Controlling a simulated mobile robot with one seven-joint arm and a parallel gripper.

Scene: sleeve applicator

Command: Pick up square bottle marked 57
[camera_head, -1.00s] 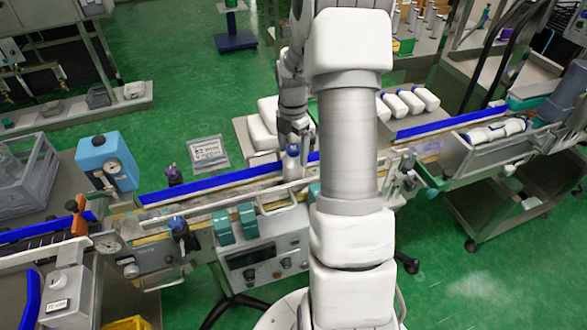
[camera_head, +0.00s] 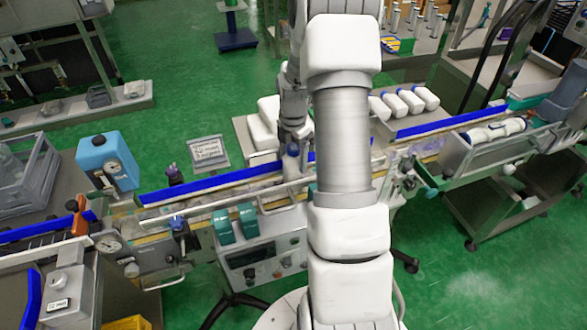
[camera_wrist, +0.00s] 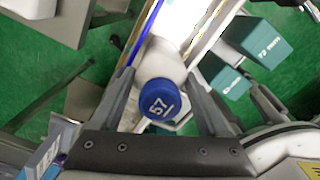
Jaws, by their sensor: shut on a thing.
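The bottle marked 57 (camera_wrist: 160,98) shows in the wrist view, with a blue cap bearing a white 57 and a pale body below it. My gripper (camera_wrist: 165,88) has a finger on each side of the bottle and is shut on it. In the head view, my gripper (camera_head: 292,138) points down at the conveyor, and the bottle (camera_head: 292,160) shows below it, close to the blue rail. My arm hides part of the conveyor to the right. The lower end of the bottle is hard to make out.
A conveyor with a blue rail (camera_head: 215,186) runs across the view. A control box with knobs (camera_head: 264,262) and teal blocks (camera_head: 222,226) stand in front. White bottles (camera_head: 411,101) lie on a table behind.

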